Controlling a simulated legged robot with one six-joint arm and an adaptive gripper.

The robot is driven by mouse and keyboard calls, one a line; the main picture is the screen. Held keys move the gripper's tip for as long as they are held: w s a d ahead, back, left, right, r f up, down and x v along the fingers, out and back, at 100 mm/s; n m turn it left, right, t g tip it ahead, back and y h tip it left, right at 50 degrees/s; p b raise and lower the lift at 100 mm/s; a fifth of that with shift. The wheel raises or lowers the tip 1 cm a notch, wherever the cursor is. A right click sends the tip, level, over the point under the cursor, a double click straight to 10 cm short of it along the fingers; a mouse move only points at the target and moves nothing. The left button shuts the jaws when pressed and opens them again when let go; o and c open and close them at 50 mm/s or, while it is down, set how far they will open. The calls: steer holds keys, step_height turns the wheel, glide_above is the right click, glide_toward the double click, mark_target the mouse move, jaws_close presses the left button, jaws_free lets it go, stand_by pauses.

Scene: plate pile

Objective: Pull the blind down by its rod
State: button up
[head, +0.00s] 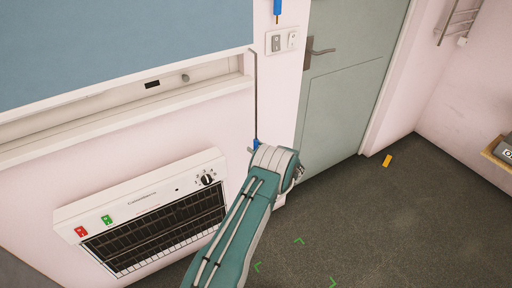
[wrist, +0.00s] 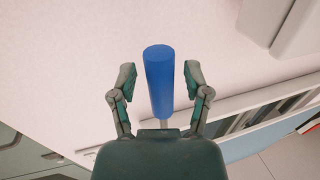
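The blue blind (head: 120,45) covers most of the window at the upper left of the head view. Its thin dark rod (head: 256,95) hangs from near the blind's lower right corner and ends in a blue handle (head: 257,143), partly hidden by my arm. In the wrist view the blue handle (wrist: 159,80) stands between the two fingers of my gripper (wrist: 160,82). The fingers are open, with a gap on each side of the handle, and do not touch it. In the head view my arm hides most of the gripper.
A white heater (head: 150,205) with a dark grille is on the wall below the window sill (head: 120,122). A light switch (head: 283,41) and a grey-green door (head: 345,90) are to the right. A small yellow object (head: 387,160) lies on the otherwise mostly clear dark floor.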

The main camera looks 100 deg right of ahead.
steer(key=v, duration=1.2)
stand_by(0.4)
